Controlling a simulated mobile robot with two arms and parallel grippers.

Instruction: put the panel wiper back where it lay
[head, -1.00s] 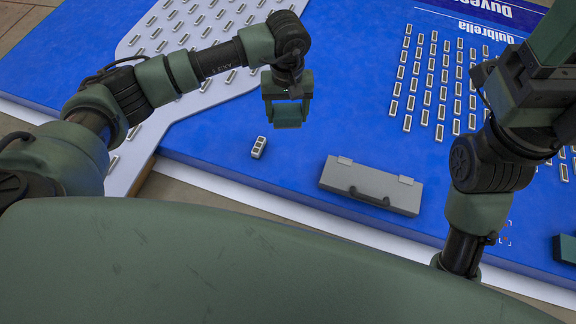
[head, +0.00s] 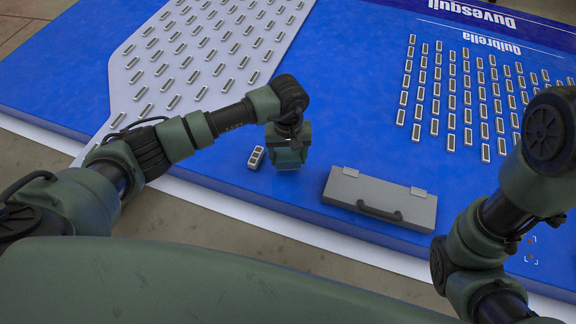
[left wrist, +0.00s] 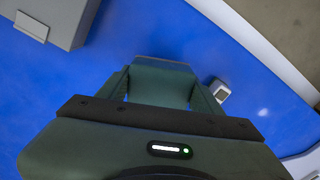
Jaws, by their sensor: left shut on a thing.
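My left gripper (head: 288,146) is shut on a dark green block, which I take to be the panel wiper (head: 288,158). In the left wrist view the block (left wrist: 163,82) sits between the two fingers (left wrist: 160,94). The gripper points down over the blue panel (head: 330,110); I cannot tell whether the block touches the surface. A small light module with several cells (head: 256,157) lies just left of the gripper, apart from it. It also shows right of the fingers in the left wrist view (left wrist: 220,91). My right gripper is out of view.
A grey case with a black handle (head: 380,199) lies right of the left gripper. Rows of small modules cover the white area (head: 215,60) and the panel's right side (head: 450,100). Corner marks (head: 531,247) show near my right arm. Bare blue surface lies between.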

